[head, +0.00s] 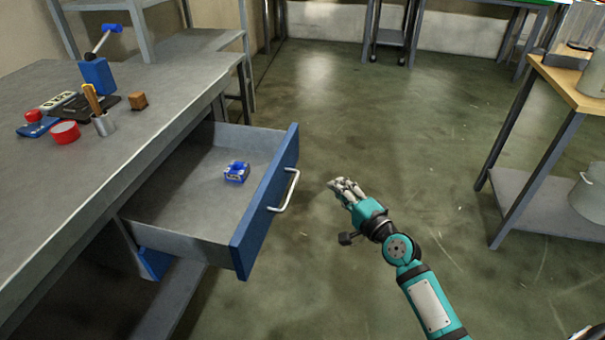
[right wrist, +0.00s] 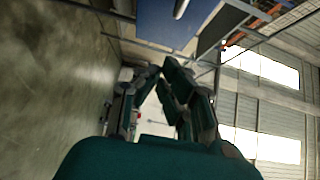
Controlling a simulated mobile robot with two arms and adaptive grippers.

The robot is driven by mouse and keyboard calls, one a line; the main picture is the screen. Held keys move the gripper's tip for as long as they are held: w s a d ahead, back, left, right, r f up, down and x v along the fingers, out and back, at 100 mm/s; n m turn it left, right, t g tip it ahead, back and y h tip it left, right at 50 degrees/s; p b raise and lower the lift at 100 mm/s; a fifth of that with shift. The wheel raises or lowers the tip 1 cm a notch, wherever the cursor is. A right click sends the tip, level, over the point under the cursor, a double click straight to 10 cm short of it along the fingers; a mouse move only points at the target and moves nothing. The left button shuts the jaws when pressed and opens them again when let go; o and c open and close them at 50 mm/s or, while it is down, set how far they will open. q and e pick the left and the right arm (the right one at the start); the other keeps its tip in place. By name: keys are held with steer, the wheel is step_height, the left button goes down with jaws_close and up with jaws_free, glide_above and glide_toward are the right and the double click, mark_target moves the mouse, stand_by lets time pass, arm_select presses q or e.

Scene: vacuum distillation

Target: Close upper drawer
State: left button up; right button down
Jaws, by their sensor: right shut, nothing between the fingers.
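The upper drawer (head: 264,200) with its blue front is pulled far out from under the grey workbench. Its curved metal handle (head: 287,192) is on the front face. A small blue object (head: 236,172) lies inside the drawer. My right gripper (head: 340,186) is shut and empty, to the right of the handle and apart from it. In the right wrist view the fingers (right wrist: 160,72) come together at their tips. A blue panel with a pale handle (right wrist: 172,20) shows at the top of that view. My left gripper is not seen.
The workbench (head: 170,90) holds a blue-headed tool, a red tin, a cup and a wooden block (head: 138,101). A lower blue drawer front (head: 155,262) shows beneath the open drawer. A table (head: 565,82) stands at the right. The floor (head: 400,130) between is clear.

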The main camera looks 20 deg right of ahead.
steer(key=b, duration=0.1)
glide_toward(293, 154)
steer(key=w+d, duration=0.2)
steer(key=d, duration=0.1)
steer(key=w+a, duration=0.1)
steer(key=a, duration=0.1)
steer(key=w+a, duration=0.1)
steer(key=a, duration=0.1)
steer(key=shift+w, duration=0.4)
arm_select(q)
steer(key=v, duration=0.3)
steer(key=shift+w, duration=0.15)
